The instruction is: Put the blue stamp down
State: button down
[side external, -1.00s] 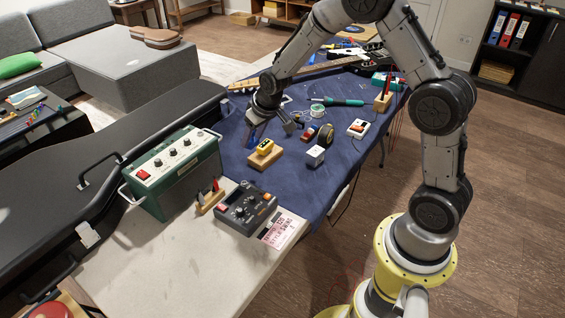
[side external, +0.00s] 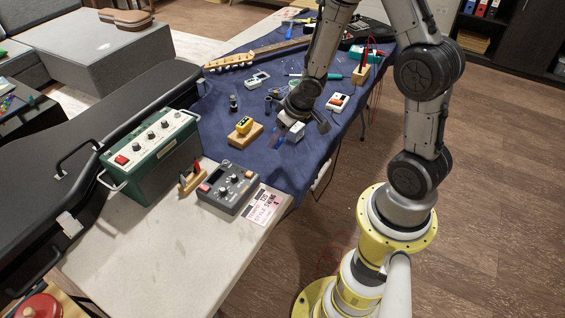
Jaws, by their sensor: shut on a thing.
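A yellow block on a wooden base (side external: 243,126) stands left of my gripper. A small dark object (side external: 233,103) stands behind it. A grey control box (side external: 228,190) and a green amplifier (side external: 150,155) are nearer the front. A guitar neck (side external: 262,51) lies at the back.

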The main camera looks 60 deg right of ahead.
jog(key=shift+s+d+f, duration=0.15)
jog(key=shift+s+d, duration=0.2)
jog(key=shift+d, duration=0.35)
jog(key=shift+f, duration=3.85)
jog(key=shift+f, duration=0.1)
jog(key=shift+c, duration=1.3)
grip_release()
